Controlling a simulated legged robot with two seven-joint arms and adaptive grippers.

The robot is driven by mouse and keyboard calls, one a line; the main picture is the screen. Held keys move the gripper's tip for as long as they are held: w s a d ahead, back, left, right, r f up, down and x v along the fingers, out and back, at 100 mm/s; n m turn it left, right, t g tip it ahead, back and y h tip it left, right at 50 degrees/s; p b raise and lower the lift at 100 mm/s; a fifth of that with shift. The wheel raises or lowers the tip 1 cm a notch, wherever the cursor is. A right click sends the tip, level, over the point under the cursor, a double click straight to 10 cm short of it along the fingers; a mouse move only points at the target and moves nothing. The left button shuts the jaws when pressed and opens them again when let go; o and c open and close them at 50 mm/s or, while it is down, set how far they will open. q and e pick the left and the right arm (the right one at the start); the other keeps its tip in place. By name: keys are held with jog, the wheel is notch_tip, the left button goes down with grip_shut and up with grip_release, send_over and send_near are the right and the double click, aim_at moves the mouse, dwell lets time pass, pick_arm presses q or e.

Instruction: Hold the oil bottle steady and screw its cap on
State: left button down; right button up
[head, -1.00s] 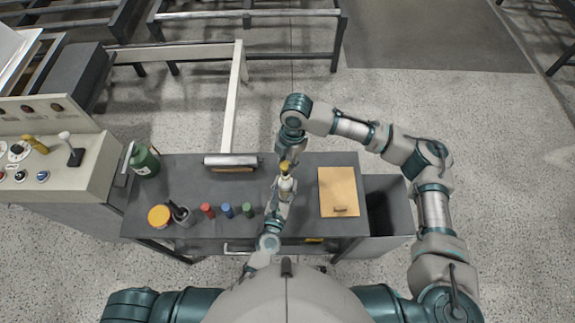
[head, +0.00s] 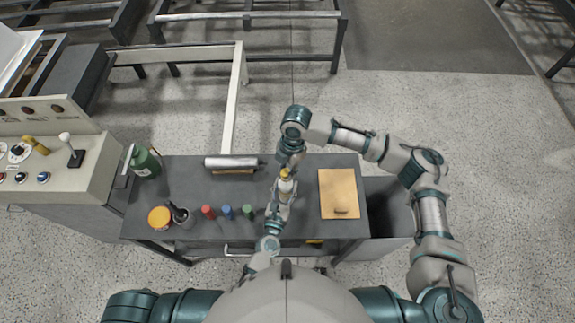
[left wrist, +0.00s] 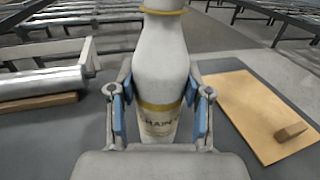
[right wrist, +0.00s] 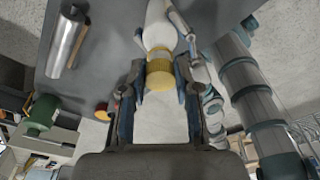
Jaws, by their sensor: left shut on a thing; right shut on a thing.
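The oil bottle (head: 285,189) is white with a yellow band and lettering, and it stands upright in the left wrist view (left wrist: 163,65). My left gripper (head: 279,203) is shut around the bottle's body, with blue pads (left wrist: 160,112) on both sides. The yellow cap (right wrist: 160,70) is at the top of the bottle. My right gripper (head: 289,166) comes from above and is shut on the cap, with one finger on each side (right wrist: 160,82). I cannot tell how tightly the cap is seated.
The dark bench (head: 190,236) carries a foil roll (head: 231,162), a green canister (head: 145,161), a yellow-lidded jar (head: 159,217), a dark cup (head: 181,214) and red, blue and green small items. A tan board (head: 338,188) with a block lies to the right.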

jog(key=shift+f, duration=0.6)
dwell(0.6)
